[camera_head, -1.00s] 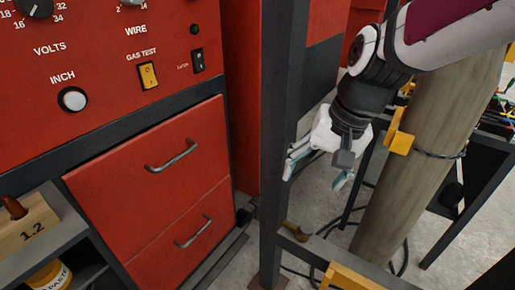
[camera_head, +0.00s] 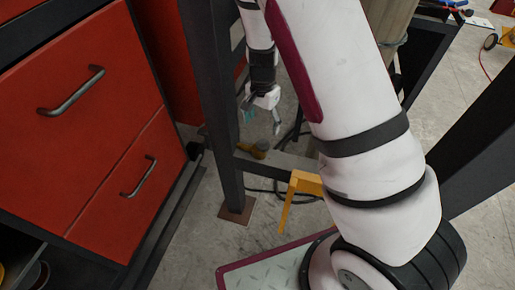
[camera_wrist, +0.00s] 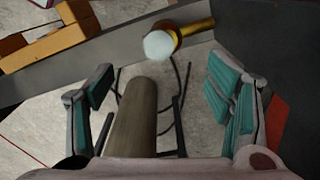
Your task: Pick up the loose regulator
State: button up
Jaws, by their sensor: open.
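The loose regulator is a small brass-yellow piece (camera_head: 255,150) on the low dark beam, close to the upright post. In the wrist view, the regulator (camera_wrist: 186,30) shows a pale round face and a yellow stem to the right, lying at the beam's edge. My gripper (camera_head: 262,121) is open, just above and slightly right of it in the head view. In the wrist view, the teal-padded fingers of my gripper (camera_wrist: 160,72) are wide apart and empty, with the regulator beyond them and between their lines. No contact shows.
A dark upright post (camera_head: 212,90) stands just left of my gripper. A yellow bracket (camera_head: 304,184) sits on the beam to the right. A brownish round column (camera_wrist: 135,120) and dark cables show between the fingers. A red drawer cabinet (camera_head: 80,120) fills the left.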

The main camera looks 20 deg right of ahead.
aim_at(261, 143)
notch_tip(261, 143, down, 7)
jog(key=shift+r+b, duration=0.1)
jog(key=shift+b, duration=0.4)
jog(key=shift+w+a+f+b, duration=0.1)
jog(key=shift+w+f+b, duration=0.1)
jog(key=shift+f, duration=1.15)
jog(key=shift+w+f+b, duration=0.1)
jog(key=shift+f+b, duration=0.1)
jog(key=shift+f, duration=1.15)
grip_shut()
